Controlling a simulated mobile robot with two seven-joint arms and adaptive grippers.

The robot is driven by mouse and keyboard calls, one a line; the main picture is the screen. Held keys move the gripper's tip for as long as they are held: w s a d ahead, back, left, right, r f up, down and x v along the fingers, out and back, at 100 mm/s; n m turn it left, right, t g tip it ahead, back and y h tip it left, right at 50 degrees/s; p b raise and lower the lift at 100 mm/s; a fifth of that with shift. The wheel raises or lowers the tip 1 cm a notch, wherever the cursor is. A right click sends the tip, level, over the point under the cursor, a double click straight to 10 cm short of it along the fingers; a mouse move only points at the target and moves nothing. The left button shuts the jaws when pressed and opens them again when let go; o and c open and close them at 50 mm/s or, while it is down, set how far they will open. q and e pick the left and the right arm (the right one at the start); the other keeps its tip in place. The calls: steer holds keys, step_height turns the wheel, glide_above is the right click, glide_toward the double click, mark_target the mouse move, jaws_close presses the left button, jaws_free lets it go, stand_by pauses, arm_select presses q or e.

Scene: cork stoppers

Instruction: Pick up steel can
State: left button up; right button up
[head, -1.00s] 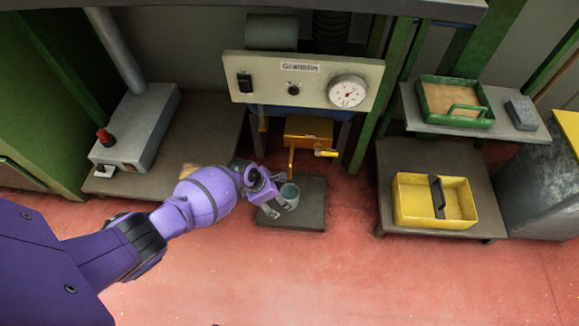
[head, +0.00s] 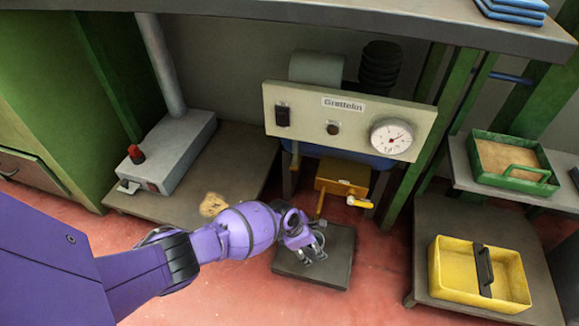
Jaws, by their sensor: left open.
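My left gripper (head: 313,252) is open above the dark low plate (head: 340,268) on the floor, its grey fingers pointing to the lower right. I cannot make out the steel can clearly in the head view; the gripper may hide it. A yellow tap (head: 342,178) with a yellow lever sits on the machine just behind the gripper. My right gripper is not in view.
A machine panel with a gauge (head: 391,136) stands behind the plate. A yellow crate (head: 440,285) and a green tray (head: 483,143) are at the right. A grey device (head: 168,150) and a tan patch (head: 213,204) are on the left platform. Red floor lies in front.

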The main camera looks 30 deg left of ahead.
arm_select(q)
steer(key=shift+w+d+r, duration=0.1)
steer(key=shift+w+r, duration=0.1)
steer(key=shift+w, duration=0.05)
steer(key=c, duration=1.4)
steer(key=shift+o, duration=0.2)
steer(key=shift+r, duration=0.1)
